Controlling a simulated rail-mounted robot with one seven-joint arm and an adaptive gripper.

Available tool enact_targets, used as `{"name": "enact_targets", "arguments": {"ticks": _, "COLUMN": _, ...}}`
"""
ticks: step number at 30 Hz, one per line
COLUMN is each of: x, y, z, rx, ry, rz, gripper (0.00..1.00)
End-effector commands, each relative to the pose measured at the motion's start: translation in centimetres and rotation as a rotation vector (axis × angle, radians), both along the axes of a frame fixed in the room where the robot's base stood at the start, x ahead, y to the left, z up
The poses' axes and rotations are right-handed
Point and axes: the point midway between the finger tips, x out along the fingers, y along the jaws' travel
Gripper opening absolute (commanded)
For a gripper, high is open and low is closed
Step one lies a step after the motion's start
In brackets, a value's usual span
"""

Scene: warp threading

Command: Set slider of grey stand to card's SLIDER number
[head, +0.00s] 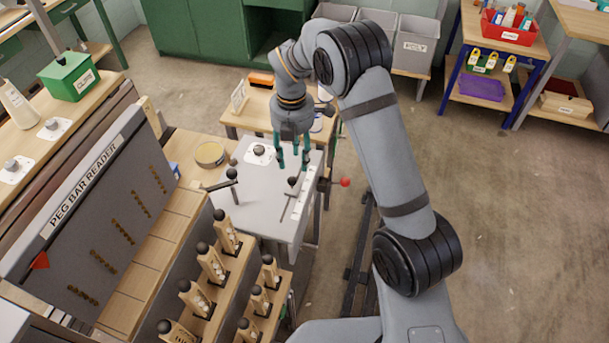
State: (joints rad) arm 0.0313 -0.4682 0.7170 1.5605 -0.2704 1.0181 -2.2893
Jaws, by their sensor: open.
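The grey stand (262,212) is in the middle of the head view, with a flat grey top. A black slider knob (292,181) sits near the far end of a dark slot at the right of the top. A pale scale strip (304,192) runs beside the slot; its marks are too small to read. My gripper (294,161), with teal fingers, points down above the far right of the stand top. It is open and empty, just beyond the knob. A small upright card (238,98) stands on the wooden table behind; I cannot read its number.
A black-knobbed lever (231,174) and a dial (259,151) are on the stand's top. A red ball handle (345,183) sticks out at its right. The peg bar reader (100,218) stands at left. Several black-topped wooden holders (212,262) are in front. Open floor lies right.

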Motion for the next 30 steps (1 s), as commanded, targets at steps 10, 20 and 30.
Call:
{"name": "enact_targets", "arguments": {"ticks": 10, "x": 0.1, "y": 0.1, "z": -2.5, "rx": 0.001, "ry": -0.004, "rz": 0.167, "gripper": 0.40}}
{"name": "enact_targets", "arguments": {"ticks": 20, "x": 0.0, "y": 0.2, "z": -8.3, "rx": 0.001, "ry": -0.004, "rz": 0.164, "gripper": 0.40}}
{"name": "enact_targets", "arguments": {"ticks": 30, "x": 0.1, "y": 0.2, "z": -10.4, "rx": 0.003, "ry": -0.008, "rz": 0.162, "gripper": 0.40}}
